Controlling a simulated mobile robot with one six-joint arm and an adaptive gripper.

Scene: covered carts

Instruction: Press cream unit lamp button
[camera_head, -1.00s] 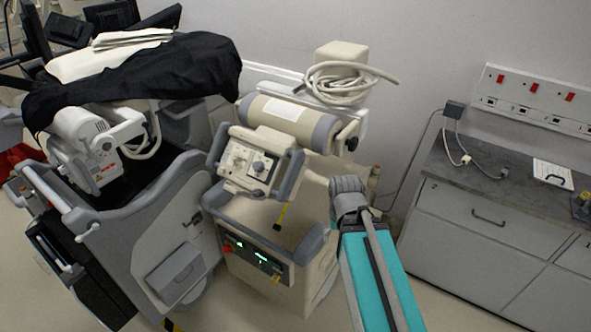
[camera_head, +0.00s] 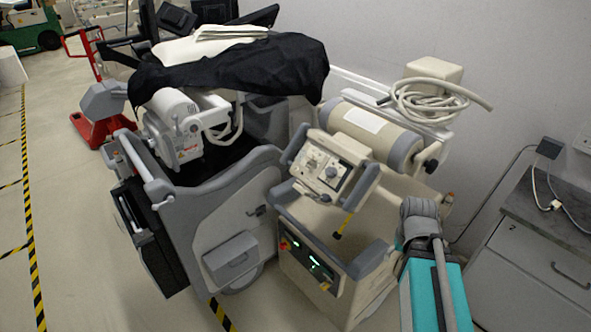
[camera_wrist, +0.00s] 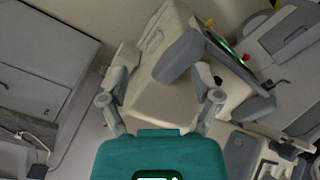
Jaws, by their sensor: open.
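The cream unit (camera_head: 318,222) stands against the wall in the head view. Its tilted head carries a pale control face (camera_head: 325,168) with knobs and small controls; I cannot tell which one is the lamp button. A lower front panel (camera_head: 310,262) has green displays and a red knob. In the wrist view, the cream unit (camera_wrist: 160,105) appears below and beyond my gripper (camera_wrist: 159,72), and its front panel shows at upper right. My gripper is open and empty, its two grey fingers apart. In the head view, my teal arm reaches toward the unit's right side, fingers not clearly visible.
A grey cart (camera_head: 238,205) under a black cover (camera_head: 235,68) stands close left of the cream unit. A coiled cable (camera_head: 428,100) lies on top at the back. A grey cabinet (camera_head: 530,262) is at right. Open floor (camera_head: 80,215) with striped tape lies at far left.

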